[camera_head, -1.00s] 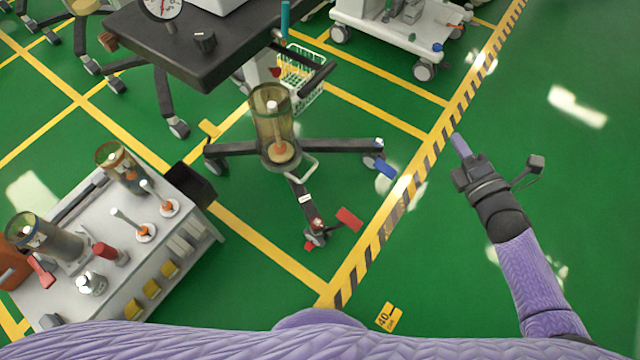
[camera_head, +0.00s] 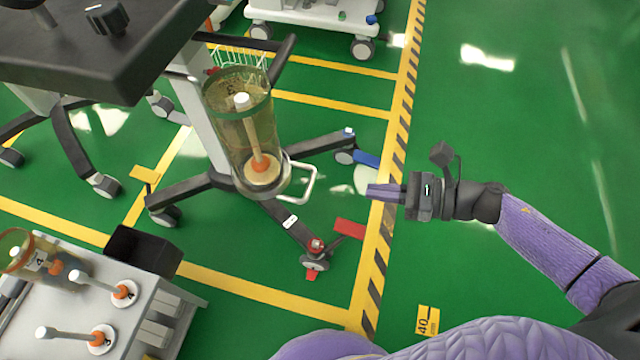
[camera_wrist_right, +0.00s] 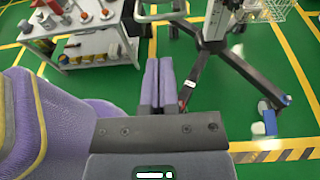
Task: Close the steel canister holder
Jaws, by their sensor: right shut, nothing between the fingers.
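A clear amber-tinted canister (camera_head: 242,120) with a white and orange plunger inside stands on the cart's pole. The steel canister holder (camera_head: 303,183) is at its foot, its bent metal handle sticking out to the right; I cannot tell how far it is swung open. Part of the handle also shows at the top of the right wrist view (camera_wrist_right: 150,14). My right gripper (camera_head: 370,192) is shut and empty, pointing left, a short gap to the right of the handle. In the wrist view its purple fingers (camera_wrist_right: 152,65) are together. My left gripper is not in view.
The dark cart top (camera_head: 120,50) overhangs at upper left. The cart's wheeled legs and a red pedal (camera_head: 348,228) spread below the holder. Green floor is free on the right.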

